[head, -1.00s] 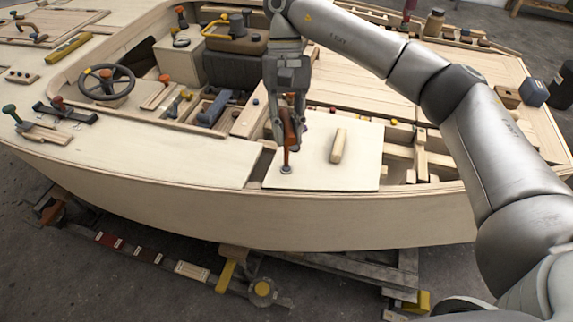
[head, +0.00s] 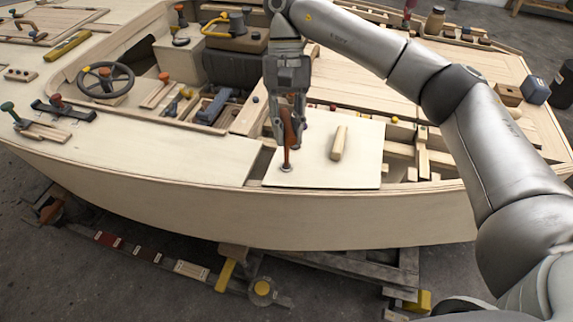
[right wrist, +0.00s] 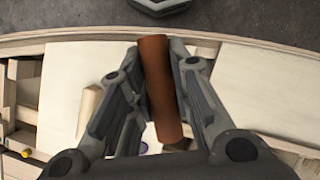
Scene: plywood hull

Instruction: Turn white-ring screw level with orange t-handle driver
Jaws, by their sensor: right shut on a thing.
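My right gripper (head: 290,125) is shut on the orange-brown driver (head: 287,138), which stands nearly upright over the pale square panel (head: 358,160) on the hull. The driver's lower end meets a small round screw (head: 286,168) near the panel's front left corner. The screw's ring colour and its height against the panel are too small to tell. In the right wrist view the driver's handle (right wrist: 160,85) sits between the two fingers (right wrist: 158,100), and the screw is hidden. My left gripper is not in view.
A short wooden peg (head: 339,143) stands on the panel, right of the driver. An open framed bay (head: 422,160) lies to the panel's right. The steering wheel (head: 106,80) and several loose tools lie left. The deck (head: 180,145) left of the panel is clear.

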